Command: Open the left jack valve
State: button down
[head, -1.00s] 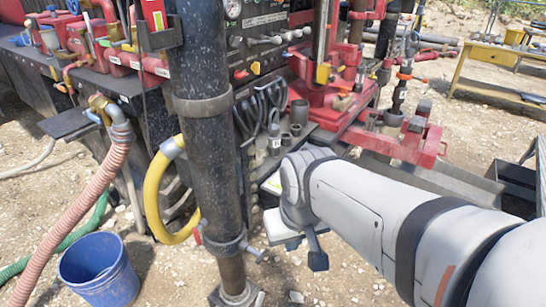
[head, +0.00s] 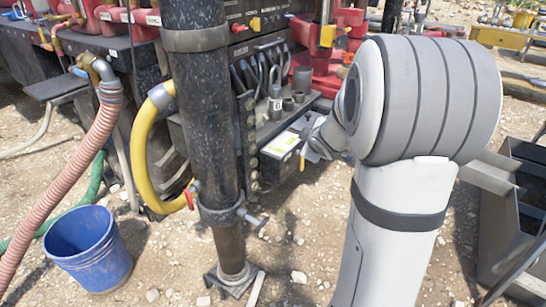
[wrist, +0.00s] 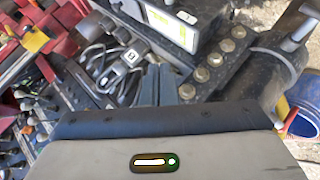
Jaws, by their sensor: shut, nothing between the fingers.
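My gripper (wrist: 158,82) shows in the wrist view with its two dark fingers together and nothing between them. In the head view my arm hides most of the gripper, beside a box with a white label (head: 281,143).
A thick black jack leg (head: 208,110) stands upright left of my arm. A yellow hose (head: 141,150), a pink hose (head: 75,185) and a blue bucket (head: 90,250) are further left. A black metal trough (head: 510,215) is at the right.

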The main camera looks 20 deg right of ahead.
jog(key=w+d+f+n+t+y+b, duration=0.1)
jog(key=d+f+n+y+b, duration=0.1)
jog(key=f, duration=0.7)
jog(key=w+d+f+n+t+y+b, duration=0.2)
jog(key=d+f+n+y+b, duration=0.1)
jog(key=f+n+b, duration=0.3)
jog(key=w+d+f+n+t+y+b, duration=0.2)
jog(key=d+f+n+y+b, duration=0.1)
jog(key=f, duration=0.8)
jog(key=n+y+b, duration=0.1)
jog(key=n+b, duration=0.1)
jog(key=shift+f+b, duration=0.3)
jog(key=shift+b, duration=0.1)
jog(key=shift+w, duration=0.15)
jog(key=b+x, duration=0.3)
jog(key=x, duration=0.7)
jog(key=shift+a, duration=0.1)
jog(key=shift+w+d+b, duration=0.35)
jog(key=shift+w+d, duration=0.35)
jog(key=shift+d, duration=0.4)
jog(key=shift+w+d+r, duration=0.1)
jog(key=shift+w+d, duration=0.35)
jog(key=shift+d, duration=0.1)
